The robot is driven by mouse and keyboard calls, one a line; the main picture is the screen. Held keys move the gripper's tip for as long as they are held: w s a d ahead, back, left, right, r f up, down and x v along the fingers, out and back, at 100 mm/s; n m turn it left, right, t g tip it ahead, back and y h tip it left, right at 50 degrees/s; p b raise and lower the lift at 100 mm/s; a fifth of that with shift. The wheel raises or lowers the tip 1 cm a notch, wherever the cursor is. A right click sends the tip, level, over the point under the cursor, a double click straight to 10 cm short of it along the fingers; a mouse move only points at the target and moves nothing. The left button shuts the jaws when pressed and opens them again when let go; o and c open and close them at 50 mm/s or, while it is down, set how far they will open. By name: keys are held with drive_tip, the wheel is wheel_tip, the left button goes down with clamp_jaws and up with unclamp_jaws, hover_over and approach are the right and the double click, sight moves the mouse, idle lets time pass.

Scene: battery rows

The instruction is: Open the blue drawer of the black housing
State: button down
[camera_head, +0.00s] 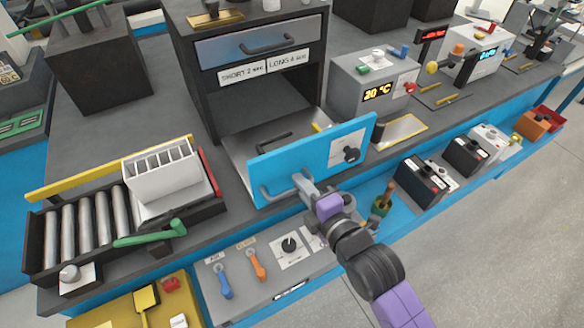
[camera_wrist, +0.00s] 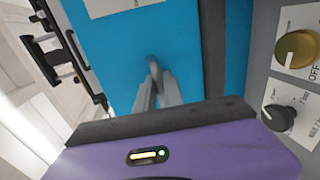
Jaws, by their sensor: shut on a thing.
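The black housing (camera_head: 196,85) stands at the back of the bench, with a grey upper drawer (camera_head: 225,52) that is shut. Below it, the blue drawer (camera_head: 345,133) stands pulled out towards me, its grey tray (camera_head: 240,150) showing behind the front. The blue front also fills much of the wrist view (camera_wrist: 185,45). In the wrist view my fingertips (camera_wrist: 155,88) close around the handle (camera_wrist: 154,66). Part of the handle is hidden by my fingers.
A roller conveyor (camera_head: 85,225) with a white divided box (camera_head: 160,172) stands to the left. A grey controller reading 20 °C (camera_head: 375,85) is to the right. Black batteries (camera_head: 421,182) line the front right. A switch panel (camera_head: 255,265) lies below the drawer.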

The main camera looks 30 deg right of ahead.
drive_tip(key=shift+f+v, duration=0.25)
drive_tip(key=shift+v, duration=1)
drive_tip(key=shift+s, duration=0.1)
drive_tip(key=c, duration=1.5)
unclamp_jaws()
drive_tip(key=shift+o, duration=0.2)
drive_tip(key=v, duration=0.7)
drive_tip(key=shift+s+b, duration=0.35)
drive_tip(key=shift+b, duration=0.1)
